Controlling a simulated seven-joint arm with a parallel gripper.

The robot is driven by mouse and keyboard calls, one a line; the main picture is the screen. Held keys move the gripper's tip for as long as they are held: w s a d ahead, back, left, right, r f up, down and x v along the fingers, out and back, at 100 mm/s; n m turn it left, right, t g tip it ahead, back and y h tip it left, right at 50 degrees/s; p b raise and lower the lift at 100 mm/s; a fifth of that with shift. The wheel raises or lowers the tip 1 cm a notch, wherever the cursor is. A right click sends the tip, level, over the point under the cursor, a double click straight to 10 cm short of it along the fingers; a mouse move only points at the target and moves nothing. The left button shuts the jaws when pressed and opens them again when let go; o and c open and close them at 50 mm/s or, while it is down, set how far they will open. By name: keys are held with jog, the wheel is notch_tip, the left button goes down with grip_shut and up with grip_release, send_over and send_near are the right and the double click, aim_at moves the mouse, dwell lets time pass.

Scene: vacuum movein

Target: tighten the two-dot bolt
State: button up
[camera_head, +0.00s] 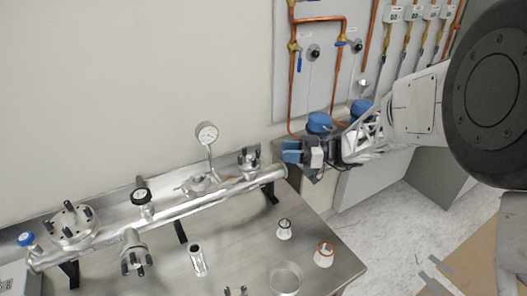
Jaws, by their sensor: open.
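My gripper (292,152) is at the right end of a long metal pipe manifold (175,212), with its blue-tipped end facing left. It is open, and nothing shows between its fingers. A small flange with black bolts (249,160) stands on the pipe just left of the gripper, apart from it. A larger flange with several black bolts (70,222) sits at the left end of the pipe. Another bolted flange (134,260) faces forward below the pipe. The dot marks on the bolts are too small to make out, so I cannot tell which is the two-dot bolt.
A pressure gauge (206,132) rises above the pipe. On the metal table (215,255) stand a metal cylinder (197,260), a white cup (284,229), an orange-rimmed cup (324,254) and a round dish (286,278). A panel with copper pipes (293,80) is behind.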

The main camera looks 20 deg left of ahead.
aim_at(258, 154)
jog(key=shift+a, duration=0.1)
jog(key=shift+x, duration=3.75)
jog(key=shift+c, duration=0.2)
grip_shut()
